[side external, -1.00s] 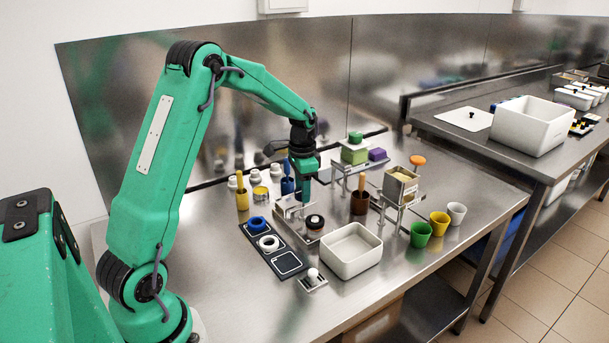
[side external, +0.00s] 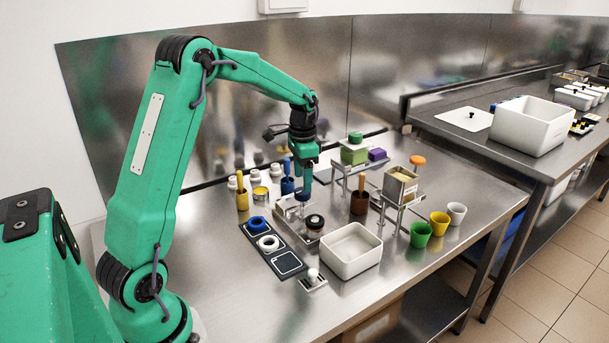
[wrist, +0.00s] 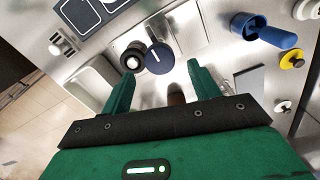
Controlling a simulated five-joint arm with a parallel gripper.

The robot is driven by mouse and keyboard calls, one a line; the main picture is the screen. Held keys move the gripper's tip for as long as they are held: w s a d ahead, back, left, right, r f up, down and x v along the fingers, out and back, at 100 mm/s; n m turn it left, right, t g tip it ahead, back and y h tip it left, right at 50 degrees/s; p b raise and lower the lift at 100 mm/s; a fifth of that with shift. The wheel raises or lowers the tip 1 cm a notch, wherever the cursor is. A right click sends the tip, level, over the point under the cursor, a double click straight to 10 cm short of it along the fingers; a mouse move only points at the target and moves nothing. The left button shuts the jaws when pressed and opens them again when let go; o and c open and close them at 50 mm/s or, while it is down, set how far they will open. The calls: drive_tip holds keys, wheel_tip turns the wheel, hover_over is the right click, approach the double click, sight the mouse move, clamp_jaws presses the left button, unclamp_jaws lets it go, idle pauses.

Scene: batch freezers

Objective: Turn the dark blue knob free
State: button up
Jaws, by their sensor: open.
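The dark blue knob (wrist: 159,58) is round with a white line on its top. In the wrist view it lies just ahead of my fingertips, near the line between them. In the side view the knob (side external: 301,197) shows at the metal fixture (side external: 285,211), directly below my gripper (side external: 305,188). My gripper (wrist: 162,72) is open, with its two green fingers apart and nothing held between them. The fingers hang above the knob. The wrist view does not clearly show whether they touch it.
A white bin (side external: 352,250) is in front, and a dark tray (side external: 262,235) with blue and white rings lies left. A brown cup (side external: 360,203) stands right. Bare steel lies in the front left.

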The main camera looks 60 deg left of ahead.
drive_tip(key=shift+r, duration=1.9)
drive_tip(key=shift+s+d+r, duration=0.15)
drive_tip(key=shift+d+r, duration=0.15)
drive_tip(key=shift+r, duration=0.05)
drive_tip(key=s+d+r+n+t, duration=0.1)
drive_tip(key=s+d+r+t, duration=0.1)
drive_tip(key=s+d, duration=0.7)
drive_tip(key=s+d+r+n+t, duration=0.2)
drive_tip(key=s+d+r, duration=0.3)
drive_tip(key=s+d, duration=0.4)
drive_tip(key=s+t, duration=0.1)
drive_tip(key=s, duration=0.3)
drive_tip(key=shift+d+t, duration=0.2)
drive_tip(key=shift+t, duration=0.1)
